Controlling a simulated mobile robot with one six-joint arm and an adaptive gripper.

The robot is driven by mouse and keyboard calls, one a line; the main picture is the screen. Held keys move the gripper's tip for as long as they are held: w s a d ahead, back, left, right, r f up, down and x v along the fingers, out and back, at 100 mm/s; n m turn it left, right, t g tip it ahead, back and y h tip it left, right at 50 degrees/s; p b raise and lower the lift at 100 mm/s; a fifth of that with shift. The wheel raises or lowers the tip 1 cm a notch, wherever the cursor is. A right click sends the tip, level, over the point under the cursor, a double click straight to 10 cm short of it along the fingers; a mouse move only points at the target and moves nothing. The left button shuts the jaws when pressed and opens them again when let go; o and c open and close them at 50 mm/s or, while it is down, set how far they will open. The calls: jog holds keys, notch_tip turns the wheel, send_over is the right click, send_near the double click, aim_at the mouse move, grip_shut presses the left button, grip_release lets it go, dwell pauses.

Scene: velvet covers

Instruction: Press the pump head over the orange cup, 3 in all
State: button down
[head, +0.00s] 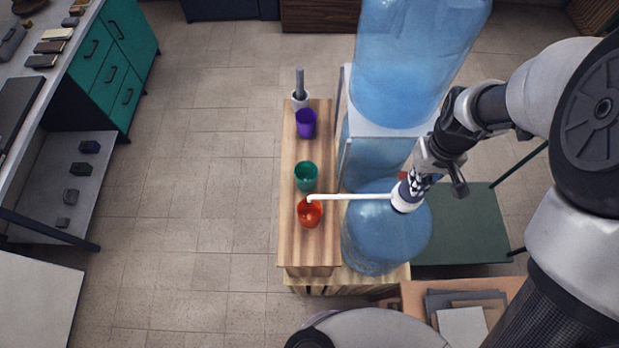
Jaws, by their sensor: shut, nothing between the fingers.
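The orange cup (309,213) stands on a narrow wooden bench, the nearest of three cups in a row. A white pump head (402,197) sits on top of a blue water bottle (385,238), right of the bench. Its long white spout (350,196) reaches left and ends over the orange cup. My gripper (411,188) is shut and empty, pointing down at the top of the pump head. It looks in contact with it, though the exact gap is hard to tell. The level of any water in the cup is not clear.
A green cup (306,177) and a purple cup (306,123) stand farther back on the bench (291,240). Another large blue bottle (415,60) rises behind on a white stand (385,128). A dark green table (465,225) lies to the right. Open floor lies left.

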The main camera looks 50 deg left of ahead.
jog(key=shift+f+b, duration=0.8)
jog(key=shift+f, duration=0.35)
jog(key=shift+r, duration=0.15)
jog(key=shift+r+p, duration=1.05)
jog(key=shift+r, duration=0.3)
jog(key=shift+f, duration=0.15)
